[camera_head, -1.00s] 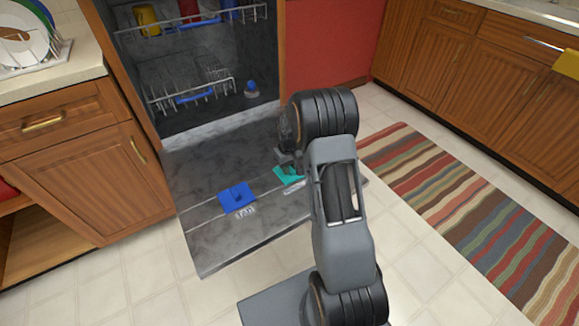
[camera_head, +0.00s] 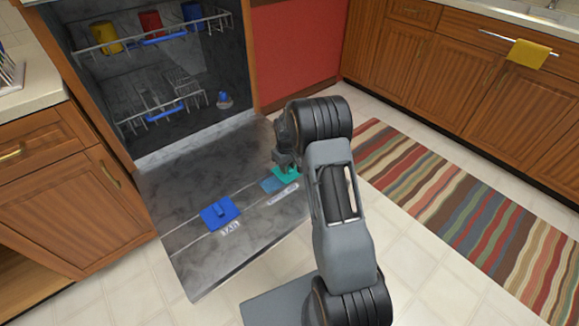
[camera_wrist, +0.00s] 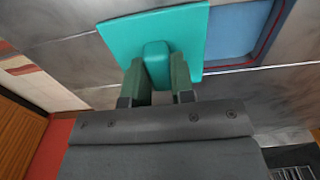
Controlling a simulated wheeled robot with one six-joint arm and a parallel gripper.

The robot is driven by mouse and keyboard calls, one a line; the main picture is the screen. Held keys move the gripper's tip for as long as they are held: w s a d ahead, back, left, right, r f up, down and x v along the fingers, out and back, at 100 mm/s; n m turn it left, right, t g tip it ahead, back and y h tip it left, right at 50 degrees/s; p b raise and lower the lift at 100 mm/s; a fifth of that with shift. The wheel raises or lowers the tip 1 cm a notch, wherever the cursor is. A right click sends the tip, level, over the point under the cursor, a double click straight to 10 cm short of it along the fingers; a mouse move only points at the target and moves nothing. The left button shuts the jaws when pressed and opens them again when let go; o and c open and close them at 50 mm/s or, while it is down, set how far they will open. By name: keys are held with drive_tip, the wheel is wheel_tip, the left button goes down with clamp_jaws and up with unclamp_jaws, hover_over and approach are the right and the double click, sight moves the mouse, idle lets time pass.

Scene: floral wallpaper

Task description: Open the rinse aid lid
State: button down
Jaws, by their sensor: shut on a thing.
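A flat teal lid (camera_head: 291,175) sits on the inner face of the open dishwasher door (camera_head: 190,190). It also fills the upper middle of the wrist view (camera_wrist: 115,38). My gripper (camera_wrist: 158,78) is shut on the lid's raised teal knob, one finger on each side. In the head view my gripper (camera_head: 284,161) is at the lid, partly hidden by my arm. A blue recess (camera_head: 271,184) with a dark red rim in the wrist view (camera_wrist: 237,25) lies uncovered beside the lid. A blue lid with a handle (camera_head: 220,212) is further left on the door.
The lower rack (camera_head: 165,103) and upper rack (camera_head: 150,35) with cups are inside the dishwasher. A small blue-topped item (camera_head: 224,99) is on the inside right. Cabinets (camera_head: 65,190) stand left. A striped rug (camera_head: 450,205) lies on the open floor at right.

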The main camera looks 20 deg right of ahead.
drive_tip(key=c, duration=1)
unclamp_jaws()
drive_tip(key=shift+o, duration=0.2)
wheel_tip(320, 180, up, 14)
drive_tip(key=p, duration=0.3)
drive_tip(key=shift+p, duration=0.3)
drive_tip(key=shift+f, duration=0.1)
